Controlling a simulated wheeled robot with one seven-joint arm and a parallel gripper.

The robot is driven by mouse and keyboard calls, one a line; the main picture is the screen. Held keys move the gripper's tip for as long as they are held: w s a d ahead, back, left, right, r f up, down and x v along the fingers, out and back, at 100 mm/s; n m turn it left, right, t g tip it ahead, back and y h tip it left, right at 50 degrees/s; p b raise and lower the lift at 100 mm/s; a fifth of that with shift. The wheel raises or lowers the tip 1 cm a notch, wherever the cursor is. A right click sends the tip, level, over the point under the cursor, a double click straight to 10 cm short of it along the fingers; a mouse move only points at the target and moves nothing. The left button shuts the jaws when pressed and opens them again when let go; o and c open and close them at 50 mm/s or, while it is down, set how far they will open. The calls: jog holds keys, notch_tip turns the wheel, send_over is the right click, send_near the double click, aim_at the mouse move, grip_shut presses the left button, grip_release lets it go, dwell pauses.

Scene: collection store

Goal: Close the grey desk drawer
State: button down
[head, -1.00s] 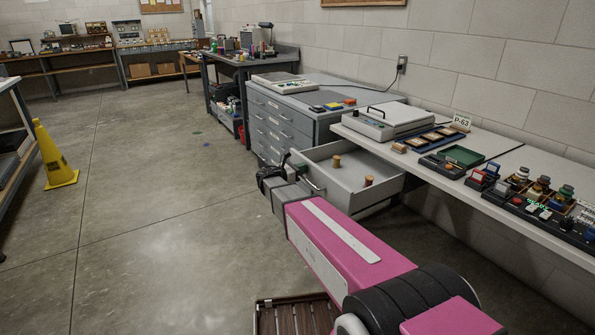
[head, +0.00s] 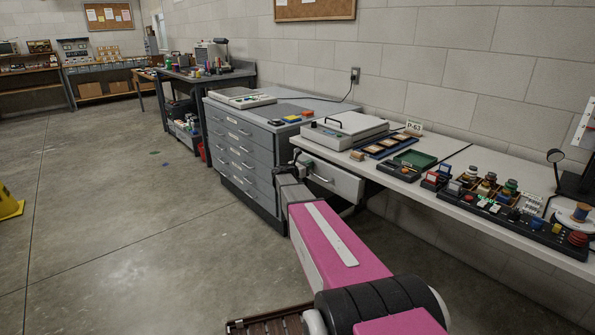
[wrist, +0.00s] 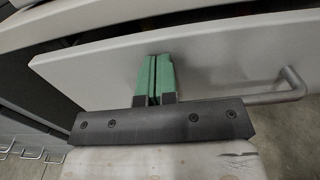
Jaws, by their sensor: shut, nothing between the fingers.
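The grey desk drawer (head: 342,182) is under the right-hand desk, its front close to the desk's edge and its inside out of sight in the head view. Whether it is fully flush I cannot tell. Its bar handle (head: 321,180) faces out. In the wrist view the drawer front (wrist: 215,62) spans the picture, with the handle (wrist: 280,94) at the right. My gripper (wrist: 155,60) has its green fingers shut together and empty, at the drawer front left of the handle. They look to be against the panel. In the head view my arm partly hides the drawer's left side.
The desk top (head: 400,172) holds a white lidded case (head: 345,130), a green tray (head: 415,159) and several small items. A grey cabinet (head: 240,150) with several shut drawers stands left of the desk.

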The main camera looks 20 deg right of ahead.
jog(key=shift+x, duration=2.45)
jog(key=shift+w, duration=0.1)
jog(key=shift+s+a, duration=0.25)
jog(key=shift+a, duration=0.1)
jog(key=v, duration=1.4)
jog(key=s+a+f+m+g+y, duration=0.1)
jog(key=s+f+m+g+y, duration=0.2)
jog(key=s+f+m, duration=0.45)
jog(key=s+a+f+m+g+y, duration=0.15)
jog(key=s+m+y, duration=0.25)
jog(key=s, duration=0.6)
jog(key=s+a+f+m+g+y, duration=0.1)
jog(key=s+a+m+y, duration=0.3)
jog(key=s, duration=0.4)
jog(key=s+a+f+m+g+y, duration=0.2)
jog(key=s+a+f+m+y, duration=0.1)
jog(key=s+a+m+y, duration=0.2)
jog(key=s+a+m, duration=0.2)
jog(key=s, duration=0.1)
jog(key=shift+s, duration=0.35)
jog(key=shift+d, duration=0.1)
